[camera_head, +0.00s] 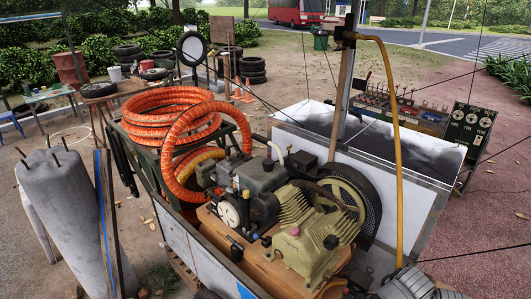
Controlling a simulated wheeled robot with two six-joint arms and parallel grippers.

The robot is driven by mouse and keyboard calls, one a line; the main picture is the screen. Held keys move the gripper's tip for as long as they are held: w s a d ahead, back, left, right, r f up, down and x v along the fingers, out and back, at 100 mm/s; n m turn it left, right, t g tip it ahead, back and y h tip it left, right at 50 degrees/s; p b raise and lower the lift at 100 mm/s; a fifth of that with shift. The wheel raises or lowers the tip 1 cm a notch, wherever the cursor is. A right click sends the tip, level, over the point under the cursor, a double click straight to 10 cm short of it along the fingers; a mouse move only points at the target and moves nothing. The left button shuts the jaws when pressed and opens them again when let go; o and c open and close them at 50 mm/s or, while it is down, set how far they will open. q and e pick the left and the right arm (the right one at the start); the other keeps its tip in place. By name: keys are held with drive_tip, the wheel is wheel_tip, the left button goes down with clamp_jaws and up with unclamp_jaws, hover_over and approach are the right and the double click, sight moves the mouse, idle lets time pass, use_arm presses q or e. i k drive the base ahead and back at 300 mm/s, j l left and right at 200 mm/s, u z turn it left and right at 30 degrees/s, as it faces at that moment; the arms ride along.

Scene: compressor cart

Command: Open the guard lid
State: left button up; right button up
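The compressor (300,238) sits on the wooden deck of the cart in the lower middle of the head view. It has a tan finned cylinder block, a dark motor and a round white gauge (229,214). A dark rounded guard (371,203) stands around the tan flywheel (343,199) behind the block. Flat white-and-dark panels (330,118) lie behind it, above a pale upright side panel. I cannot tell which part is the guard lid, or whether it is open.
Orange ribbed hose (170,108) is coiled at the cart's left and runs to the compressor. A yellow hose (399,150) hangs from a post at right. Grey bundles with rods (62,205) stand at lower left. A panel of gauges (468,128) is at right.

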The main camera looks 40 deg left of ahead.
sight(303, 160)
drive_tip(key=j, duration=0.75)
drive_tip(key=k+j, duration=0.1)
drive_tip(key=j, duration=0.6)
drive_tip(key=k+j, duration=0.1)
drive_tip(key=j, duration=0.65)
